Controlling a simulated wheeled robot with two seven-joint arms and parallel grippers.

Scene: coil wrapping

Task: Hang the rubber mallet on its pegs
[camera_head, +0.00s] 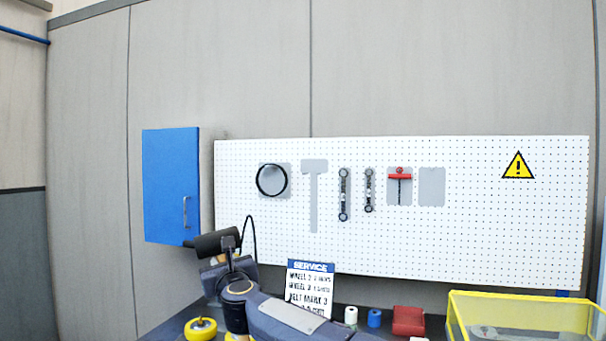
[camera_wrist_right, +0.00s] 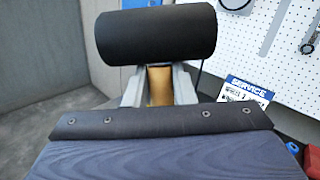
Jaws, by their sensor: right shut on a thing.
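The rubber mallet has a thick black head (camera_head: 214,243), at the lower left in the head view. In the right wrist view the head (camera_wrist_right: 160,35) lies crosswise at the top, with a short piece of tan handle (camera_wrist_right: 159,86) below it. My right gripper (camera_head: 227,266) is shut on the handle just under the head; its grey fingers (camera_wrist_right: 158,88) flank the handle. The rest of the handle is hidden. A grey T-shaped mallet outline (camera_head: 313,190) on the white pegboard (camera_head: 480,235) is empty, up and right of the mallet. Its pegs are too small to make out. My left gripper is not in view.
A blue cabinet (camera_head: 170,185) stands behind the mallet, left of the board. A black ring (camera_head: 271,180), two wrenches and a red-handled tool (camera_head: 400,178) hang on the board. Below are a service sign (camera_head: 308,286), a yellow wheel (camera_head: 200,328) and a yellow-rimmed bin (camera_head: 520,310).

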